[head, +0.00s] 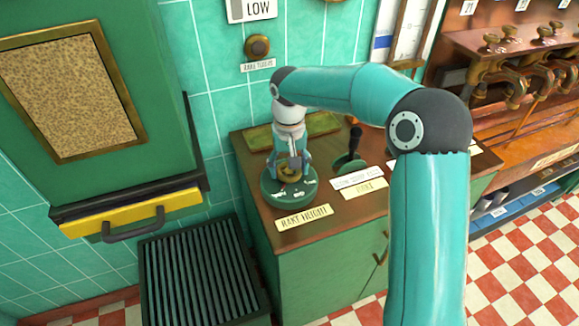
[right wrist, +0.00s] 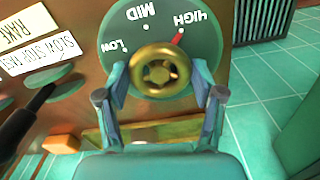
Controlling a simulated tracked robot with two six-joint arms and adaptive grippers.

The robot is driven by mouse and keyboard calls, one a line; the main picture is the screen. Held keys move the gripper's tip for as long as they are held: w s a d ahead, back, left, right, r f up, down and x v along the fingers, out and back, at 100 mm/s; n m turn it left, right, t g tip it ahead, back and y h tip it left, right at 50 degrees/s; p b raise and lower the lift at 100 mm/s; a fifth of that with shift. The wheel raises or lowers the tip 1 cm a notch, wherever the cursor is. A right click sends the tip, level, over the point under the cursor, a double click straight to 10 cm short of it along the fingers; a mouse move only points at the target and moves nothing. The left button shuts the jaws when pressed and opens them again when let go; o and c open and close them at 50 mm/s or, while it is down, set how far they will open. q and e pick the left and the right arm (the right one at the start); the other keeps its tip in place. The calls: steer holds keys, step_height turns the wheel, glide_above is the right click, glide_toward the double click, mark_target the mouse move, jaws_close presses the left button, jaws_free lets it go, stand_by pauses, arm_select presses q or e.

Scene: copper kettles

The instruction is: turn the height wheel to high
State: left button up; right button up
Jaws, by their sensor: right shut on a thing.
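The height wheel is a small brass handwheel (right wrist: 160,71) on a round green dial plate (right wrist: 118,32) marked LOW, MID and HIGH. In the right wrist view a red pointer (right wrist: 178,38) sticks out from behind the wheel toward the HIGH mark. My right gripper (head: 290,160) reaches down onto the wheel from above. Its fingers stand on either side of the wheel and are shut on it. In the head view the gripper hides part of the wheel (head: 290,174). A yellow RAKE HEIGHT label (head: 304,217) lies in front of the dial. My left gripper is out of view.
A black lever (head: 354,142) stands right of the dial, with SLOW/STOP/FAST and RAKE labels (head: 365,187) in front. A green cabinet with a yellow drawer (head: 130,213) is at left. Brass taps (head: 505,75) are at right.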

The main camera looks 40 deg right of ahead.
steer(key=o, duration=1.1)
steer(key=shift+o, duration=0.2)
step_height(320, 180, up, 12)
